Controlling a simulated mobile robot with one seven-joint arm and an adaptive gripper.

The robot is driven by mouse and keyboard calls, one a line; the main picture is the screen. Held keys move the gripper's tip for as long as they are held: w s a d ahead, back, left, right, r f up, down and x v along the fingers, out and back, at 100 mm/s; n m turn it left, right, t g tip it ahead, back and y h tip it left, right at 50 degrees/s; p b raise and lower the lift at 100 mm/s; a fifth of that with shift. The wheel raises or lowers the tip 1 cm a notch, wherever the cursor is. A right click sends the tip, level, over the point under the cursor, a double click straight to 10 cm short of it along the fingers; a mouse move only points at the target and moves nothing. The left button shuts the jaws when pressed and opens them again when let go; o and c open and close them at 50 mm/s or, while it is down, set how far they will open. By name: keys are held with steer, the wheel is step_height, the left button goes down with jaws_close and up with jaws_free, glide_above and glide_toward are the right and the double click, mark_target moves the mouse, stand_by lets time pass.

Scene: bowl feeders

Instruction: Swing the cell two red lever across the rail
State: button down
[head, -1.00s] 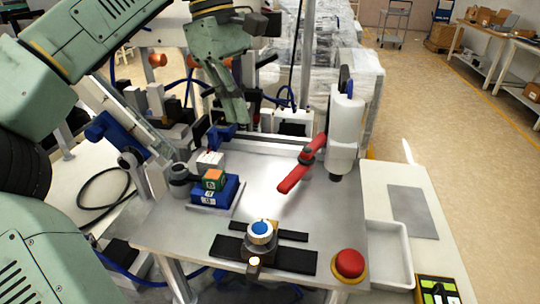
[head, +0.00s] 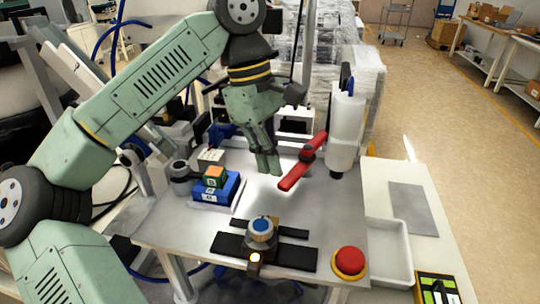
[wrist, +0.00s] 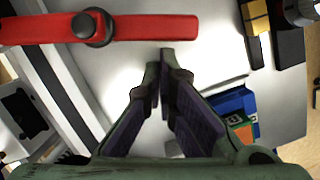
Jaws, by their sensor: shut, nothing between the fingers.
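The red lever (head: 296,175) lies slanted over the metal table top, its dark round pivot (head: 307,153) near the rail at the back. In the wrist view the red lever (wrist: 150,27) runs across the top, with its dark pivot (wrist: 93,27) at the left. My gripper (head: 270,169) is shut and empty, pointing down just left of the lever's near end. In the wrist view my gripper's fingertips (wrist: 160,58) are close together, a short gap from the lever's side. I cannot tell their exact height against the lever.
A white upright cylinder unit (head: 346,120) stands right of the pivot. A blue block (head: 229,188) with a green-orange cube (head: 214,175) sits left of my gripper. A blue-topped button (head: 261,227), a red button (head: 348,262) and a white tray (head: 391,250) lie nearer.

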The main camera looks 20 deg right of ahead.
steer(key=shift+s+f+n+b, duration=0.15)
steer(key=shift+s+n+b, duration=0.15)
steer(key=shift+n+b, duration=0.5)
steer(key=shift+s+n+t+h+b, duration=0.35)
steer(key=shift+s+n+t, duration=0.1)
steer(key=shift+n, duration=0.75)
steer(key=shift+s+n, duration=0.25)
steer(key=shift+n, duration=0.05)
steer(key=shift+s+d, duration=0.1)
steer(key=shift+s, duration=0.35)
steer(key=shift+w+r, duration=0.15)
steer(key=shift+r, duration=0.05)
steer(key=shift+w+d, duration=0.1)
steer(key=shift+w, duration=0.6)
